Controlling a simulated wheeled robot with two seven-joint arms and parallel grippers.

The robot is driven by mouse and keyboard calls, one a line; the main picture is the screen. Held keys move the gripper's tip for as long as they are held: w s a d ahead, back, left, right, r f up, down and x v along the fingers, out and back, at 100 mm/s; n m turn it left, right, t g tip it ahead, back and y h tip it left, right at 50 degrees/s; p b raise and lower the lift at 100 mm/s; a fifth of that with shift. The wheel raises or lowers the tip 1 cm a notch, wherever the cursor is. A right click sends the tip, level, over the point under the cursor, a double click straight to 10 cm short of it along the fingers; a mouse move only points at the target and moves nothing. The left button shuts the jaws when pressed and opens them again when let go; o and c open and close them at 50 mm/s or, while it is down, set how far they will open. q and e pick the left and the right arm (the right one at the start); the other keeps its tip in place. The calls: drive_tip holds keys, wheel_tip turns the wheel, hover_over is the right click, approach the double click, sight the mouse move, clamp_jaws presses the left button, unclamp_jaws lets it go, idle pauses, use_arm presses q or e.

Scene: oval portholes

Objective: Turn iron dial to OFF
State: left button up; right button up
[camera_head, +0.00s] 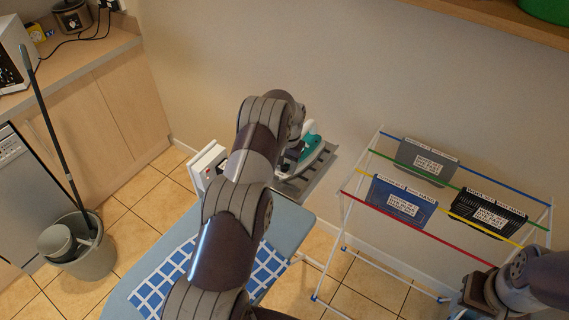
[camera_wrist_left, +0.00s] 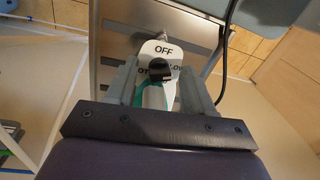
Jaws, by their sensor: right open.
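The iron (camera_head: 310,147), teal and white, sits on the metal rest at the far end of the ironing board; my left arm partly covers it. In the left wrist view, a white plate marked OFF (camera_wrist_left: 163,49) shows at the top of the iron, with the small black dial (camera_wrist_left: 160,73) below the word. Other lettering is partly covered, and where the dial points I cannot tell. My left gripper (camera_wrist_left: 158,78) is open, with one finger on each side of the dial and gaps visible. My right gripper (camera_head: 464,305) is open and empty at the lower right, partly cut off.
The ironing board (camera_head: 291,222) with a blue checked cloth (camera_head: 165,280) lies under my left arm. A white box-like thing (camera_head: 207,165) is beside the iron. A bucket with a mop (camera_head: 95,262) stands at left.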

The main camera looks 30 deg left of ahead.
sight(287, 166)
use_arm(q)
drive_tip(key=r, duration=0.2)
drive_tip(key=r+b, duration=0.1)
drive_tip(key=r, duration=0.2)
drive_tip(key=r+b, duration=0.1)
drive_tip(key=r, duration=0.1)
drive_tip(key=shift+d+r, duration=0.25)
drive_tip(key=shift+d, duration=0.15)
drive_tip(key=r+p, duration=0.5)
drive_tip(key=shift+d+r, duration=0.15)
drive_tip(key=shift+d, duration=0.1)
drive_tip(key=shift+c, duration=0.3)
